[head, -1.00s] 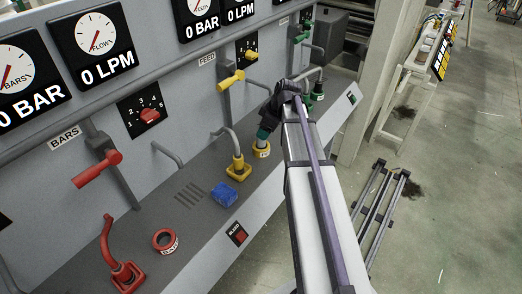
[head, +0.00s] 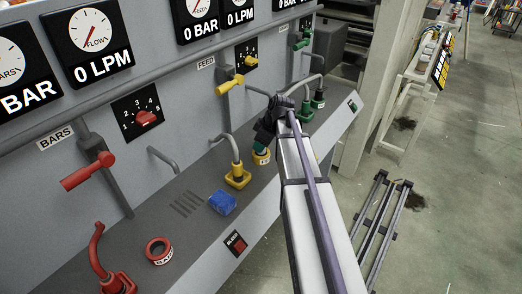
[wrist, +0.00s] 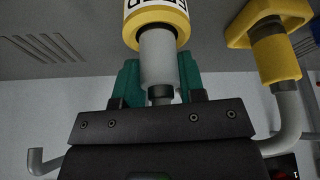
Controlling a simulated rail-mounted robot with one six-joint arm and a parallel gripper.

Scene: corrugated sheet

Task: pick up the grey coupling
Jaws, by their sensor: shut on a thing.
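The grey coupling (wrist: 158,60) is a short smooth cylinder in the middle of the wrist view. My gripper (wrist: 158,88) has a green finger on each side of it and is shut on it. The coupling's far end meets a yellow ring with a white label (wrist: 157,22); how far it sits inside the ring is hidden. In the head view my gripper (head: 261,145) is small at the bench, just above the yellow ring (head: 261,158), and the coupling is hidden there.
A yellow hose socket (head: 237,178) stands left of my gripper, and green sockets (head: 309,105) stand beyond it. A blue block (head: 222,202) and a red ring (head: 159,251) lie on the bench. The panel with valve handles rises behind.

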